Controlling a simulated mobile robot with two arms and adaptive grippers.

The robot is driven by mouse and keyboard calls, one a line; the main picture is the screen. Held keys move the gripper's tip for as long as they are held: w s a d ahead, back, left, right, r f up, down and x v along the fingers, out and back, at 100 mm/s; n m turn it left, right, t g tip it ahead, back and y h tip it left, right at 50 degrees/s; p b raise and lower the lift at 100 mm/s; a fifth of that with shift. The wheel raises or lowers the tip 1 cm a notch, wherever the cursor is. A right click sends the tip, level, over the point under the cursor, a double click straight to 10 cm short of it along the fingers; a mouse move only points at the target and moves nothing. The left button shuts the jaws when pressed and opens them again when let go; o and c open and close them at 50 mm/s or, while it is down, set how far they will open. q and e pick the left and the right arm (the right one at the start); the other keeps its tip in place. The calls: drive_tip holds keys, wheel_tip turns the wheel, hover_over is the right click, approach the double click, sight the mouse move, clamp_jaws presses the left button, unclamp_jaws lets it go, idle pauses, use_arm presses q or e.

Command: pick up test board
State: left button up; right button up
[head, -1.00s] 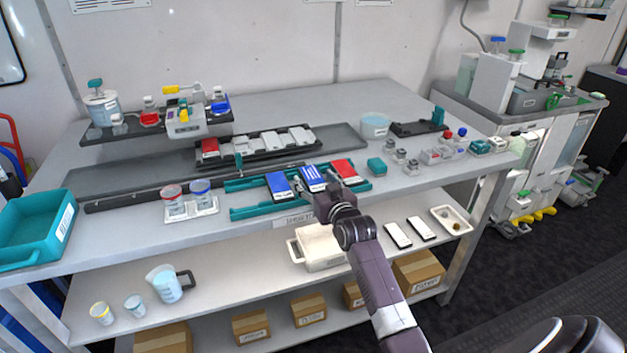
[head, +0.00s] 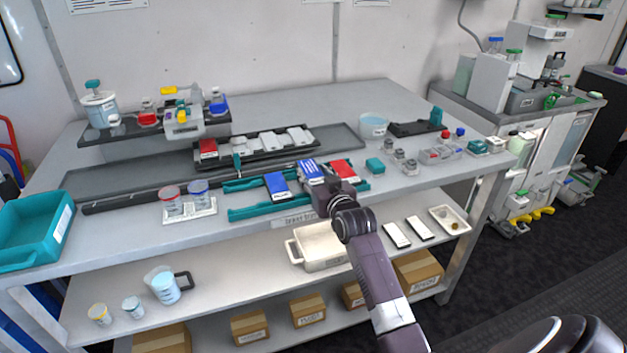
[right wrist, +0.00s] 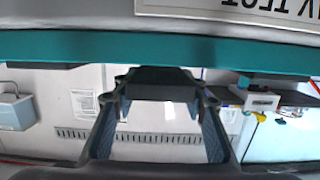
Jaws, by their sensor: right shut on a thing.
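Three flat boards stand at the teal test tray (head: 245,213): a blue one (head: 277,186) on the left, a blue one with white lettering (head: 311,171) in the middle and a red one (head: 343,168) on the right. My right gripper (head: 321,187) is shut on the middle blue board at its near end and holds it a little higher than its neighbours. In the right wrist view, a dark edge (right wrist: 160,84) lies between the two fingers, and the teal tray rail (right wrist: 120,48) crosses above. The fingertips are partly hidden in the head view. My left gripper is out of view.
A dark rack with a red module and several grey ones (head: 254,146) stands behind the tray. Red- and blue-lidded jars (head: 187,203) stand to the left, small grey parts (head: 400,157) to the right. A teal bin (head: 30,235) sits at the table's left end.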

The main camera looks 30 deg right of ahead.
sight(314, 174)
wheel_tip(314, 174, up, 18)
drive_tip(key=shift+f, duration=0.1)
idle(1.0)
